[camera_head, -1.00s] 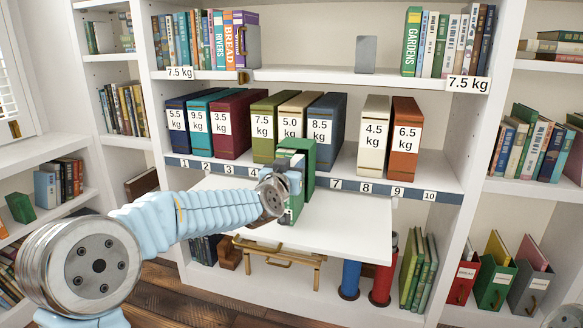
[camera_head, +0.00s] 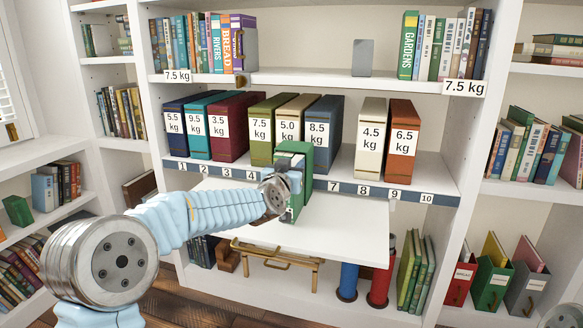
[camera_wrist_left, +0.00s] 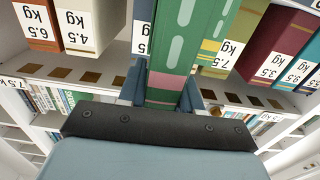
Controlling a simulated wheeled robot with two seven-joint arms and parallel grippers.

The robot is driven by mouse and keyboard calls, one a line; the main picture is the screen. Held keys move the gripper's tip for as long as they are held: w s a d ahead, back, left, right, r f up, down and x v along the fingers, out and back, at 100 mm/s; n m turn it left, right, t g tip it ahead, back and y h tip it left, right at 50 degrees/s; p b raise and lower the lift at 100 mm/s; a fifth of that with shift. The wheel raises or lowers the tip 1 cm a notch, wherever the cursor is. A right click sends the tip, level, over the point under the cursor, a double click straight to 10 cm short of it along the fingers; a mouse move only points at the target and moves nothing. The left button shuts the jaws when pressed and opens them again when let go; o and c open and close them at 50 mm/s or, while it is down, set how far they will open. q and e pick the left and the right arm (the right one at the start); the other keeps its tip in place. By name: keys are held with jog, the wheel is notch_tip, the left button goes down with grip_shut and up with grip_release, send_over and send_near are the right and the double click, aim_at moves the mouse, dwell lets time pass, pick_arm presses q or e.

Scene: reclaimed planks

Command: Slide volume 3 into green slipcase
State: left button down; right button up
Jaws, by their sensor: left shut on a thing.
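My left gripper (camera_head: 290,192) is shut on a green book (camera_head: 306,165) and holds it upright at the pull-out board, in front of the weighted row. In the left wrist view the book's green spine (camera_wrist_left: 178,50) has pale ovals and a pink band, between my blue fingers. Its volume number is not readable. I cannot tell whether its bottom touches the board. A green slipcase-like box (camera_head: 488,291) stands low at the right, between a red and a grey one, with something yellow rising at it. My right gripper is not in view.
A white pull-out board (camera_head: 345,227) juts out below the numbered strip. An olive 7.5 kg volume (camera_head: 261,152), a blue 8.5 kg volume (camera_head: 318,153) and a cream 4.5 kg volume (camera_head: 369,150) stand behind. A gap lies between blue and cream. The board's right part is clear.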

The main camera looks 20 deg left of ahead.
aim_at(295, 160)
pick_arm(q)
jog(key=shift+w+r+p, duration=0.15)
jog(key=shift+w+p, duration=0.6)
jog(key=shift+w, duration=1)
jog(key=c, duration=0.7)
grip_release()
jog(key=shift+f, duration=0.25)
jog(key=shift+s, duration=0.1)
jog(key=s+b, duration=0.2)
jog(key=s, duration=1.1)
jog(key=shift+s+r, duration=0.3)
jog(key=shift+s, duration=0.05)
jog(key=shift+a, duration=0.1)
